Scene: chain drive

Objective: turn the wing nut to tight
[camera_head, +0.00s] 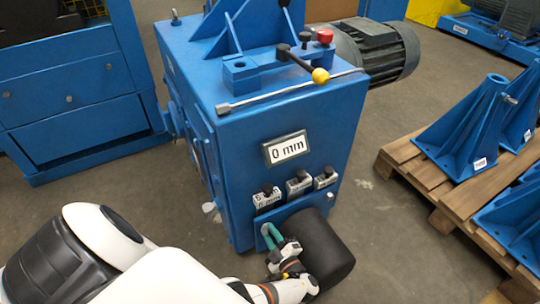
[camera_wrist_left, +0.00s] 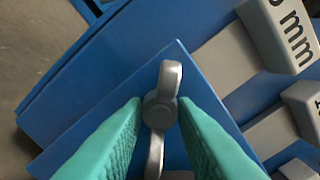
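The silver wing nut (camera_wrist_left: 160,108) sits on a blue plate (camera_wrist_left: 110,100) in the left wrist view. One wing points up and the other down in that picture. My left gripper (camera_wrist_left: 160,110) has its two teal fingers on either side of the nut's hub, with a small gap seeming to show at each side. In the head view my left gripper (camera_head: 271,236) is at the lower front of the blue machine (camera_head: 240,150), and the nut is hidden there by the fingers. My right gripper is not in view.
A "0 mm" sign (camera_head: 287,148) and several small labelled blocks (camera_head: 298,184) sit on the machine's front above my left gripper. A black cylinder (camera_head: 325,248) is close to its right. A pallet (camera_head: 430,180) with blue brackets stands at the right.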

